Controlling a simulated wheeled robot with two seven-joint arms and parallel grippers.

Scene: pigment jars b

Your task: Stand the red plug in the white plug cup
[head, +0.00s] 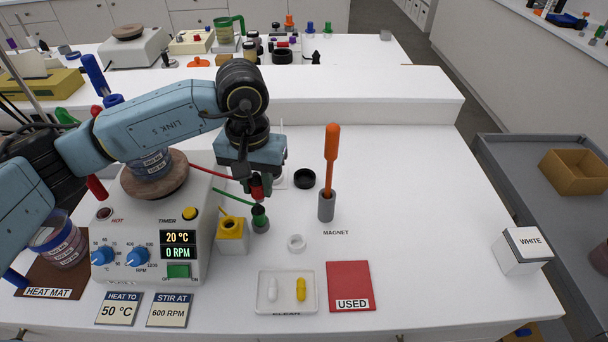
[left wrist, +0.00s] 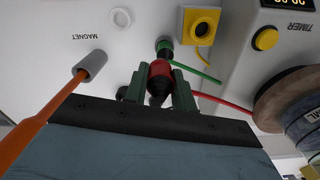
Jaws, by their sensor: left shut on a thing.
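The red plug (head: 257,191) is held by my left gripper (head: 257,180), black end up toward the gripper, above the bench. In the left wrist view the red plug (left wrist: 160,69) sits between the two green fingers of my left gripper (left wrist: 160,82), shut on it. Its red cord runs to the heater. A small round white cup (head: 296,243), open at the top, stands empty on the bench, nearer the front and to the right of the plug; it also shows in the left wrist view (left wrist: 120,18). My right gripper is not in view.
A green plug (head: 260,215) stands in a grey cup just below the held plug. A yellow socket block (head: 232,237) is to its left, beside the heater (head: 150,245). An orange rod stands in a grey holder (head: 326,207). A clear tray (head: 287,307) lies in front.

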